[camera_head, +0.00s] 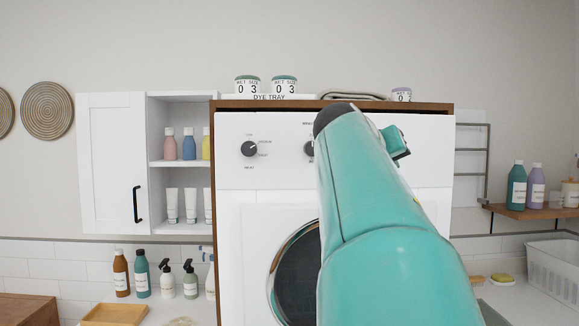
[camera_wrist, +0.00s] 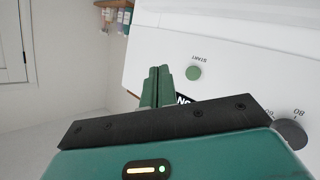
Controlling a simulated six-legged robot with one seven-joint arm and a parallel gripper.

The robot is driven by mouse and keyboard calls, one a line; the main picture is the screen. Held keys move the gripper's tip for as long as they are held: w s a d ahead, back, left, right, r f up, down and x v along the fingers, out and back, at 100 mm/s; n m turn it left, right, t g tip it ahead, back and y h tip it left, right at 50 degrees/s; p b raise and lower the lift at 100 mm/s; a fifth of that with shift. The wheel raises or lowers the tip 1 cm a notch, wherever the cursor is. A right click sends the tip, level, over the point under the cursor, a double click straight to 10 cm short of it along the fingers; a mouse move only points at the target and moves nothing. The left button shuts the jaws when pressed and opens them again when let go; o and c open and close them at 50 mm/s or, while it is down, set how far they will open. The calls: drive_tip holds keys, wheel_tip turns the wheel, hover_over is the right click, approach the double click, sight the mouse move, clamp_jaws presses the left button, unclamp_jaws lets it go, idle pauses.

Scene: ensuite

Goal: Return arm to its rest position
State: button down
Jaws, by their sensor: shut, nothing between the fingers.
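My teal arm fills the lower right middle of the head view and reaches up in front of the white washing machine (camera_head: 265,205). Part of the arm's far end shows at its upper right; the fingertips cannot be made out there. In the wrist view my gripper (camera_wrist: 157,80) has its two green fingers together with nothing between them. The fingers appear close to the machine's white front panel (camera_wrist: 235,50), beside the green START button (camera_wrist: 193,73). Whether they touch the panel cannot be told.
A grey dial (camera_wrist: 290,134) is at the right of the wrist view. Left of the machine stands an open white shelf (camera_head: 181,162) with bottles and tubes. A wooden shelf (camera_head: 535,211) with bottles is at the right. Two cups (camera_head: 247,85) (camera_head: 284,85) stand on top.

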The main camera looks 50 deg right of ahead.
drive_tip(key=w+a+f+n+t+y, duration=0.35)
drive_tip(key=w+a+f, duration=0.25)
drive_tip(key=a+f, duration=0.55)
drive_tip(key=w+a+f+n+t+y, duration=0.2)
drive_tip(key=w+a+f+n+y, duration=0.3)
drive_tip(key=a+f, duration=0.65)
drive_tip(key=s+a+f+n+y, duration=0.2)
drive_tip(key=s+a+f+y, duration=0.1)
drive_tip(key=a+f, duration=0.6)
drive_tip(key=s+a+f+n+y, duration=0.1)
drive_tip(key=s+a+f+y, duration=0.1)
drive_tip(key=a+f, duration=0.7)
drive_tip(key=a+y, duration=0.1)
drive_tip(key=a, duration=0.4)
drive_tip(key=shift+s+n, duration=0.35)
drive_tip(key=shift+s, duration=0.05)
drive_tip(key=shift+a+f+g, duration=0.1)
drive_tip(key=shift+g, duration=0.15)
